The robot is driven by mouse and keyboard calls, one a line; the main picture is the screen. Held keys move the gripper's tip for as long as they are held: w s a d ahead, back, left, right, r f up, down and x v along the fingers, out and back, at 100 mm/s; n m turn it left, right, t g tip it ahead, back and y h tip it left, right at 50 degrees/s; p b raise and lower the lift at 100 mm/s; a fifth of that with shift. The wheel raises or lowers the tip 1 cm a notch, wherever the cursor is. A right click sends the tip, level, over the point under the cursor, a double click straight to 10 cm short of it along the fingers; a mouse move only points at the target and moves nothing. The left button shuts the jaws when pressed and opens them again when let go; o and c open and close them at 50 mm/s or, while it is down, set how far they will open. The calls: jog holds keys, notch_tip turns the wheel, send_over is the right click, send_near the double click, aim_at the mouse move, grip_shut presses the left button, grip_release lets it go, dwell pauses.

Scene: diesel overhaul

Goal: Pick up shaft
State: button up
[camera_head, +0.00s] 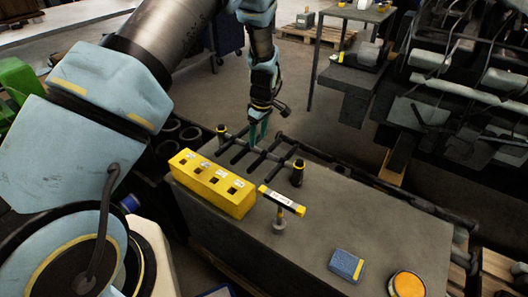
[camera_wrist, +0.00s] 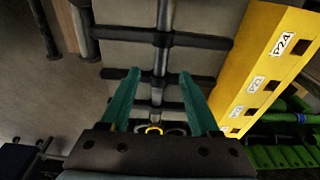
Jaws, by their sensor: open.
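A thin grey metal shaft (camera_wrist: 158,62) lies across several dark bars of a rack (camera_head: 237,156) on the grey bench. In the wrist view it runs lengthwise between my two green fingers, with a yellow ring (camera_wrist: 153,130) near its lower end. My gripper (camera_head: 257,140) points down over the rack at the bench's far side. It also shows in the wrist view (camera_wrist: 160,73), with its fingers apart on either side of the shaft and a gap to each. I cannot tell how far the fingertips are above the shaft. The arm comes in from the upper left.
A yellow block (camera_head: 212,184) with labelled square holes stands close to the rack. A black cylinder (camera_head: 297,173), a yellow-labelled stand (camera_head: 281,205), a blue box (camera_head: 346,265) and an orange-topped round item (camera_head: 408,284) stand on the bench (camera_head: 370,225). A large engine (camera_head: 470,90) is behind.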

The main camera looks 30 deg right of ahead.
aim_at(258, 148)
jog(key=shift+w+a+f+p, duration=0.1)
jog(key=shift+f+p, duration=0.55)
jog(key=shift+f, duration=1.25)
jog(key=shift+w+a+f+p, duration=0.1)
jog(key=shift+f+p, duration=0.55)
jog(key=shift+f, duration=1.25)
jog(key=shift+c, duration=0.3)
jog(key=shift+s, duration=0.1)
grip_shut()
jog(key=shift+d+r, duration=0.1)
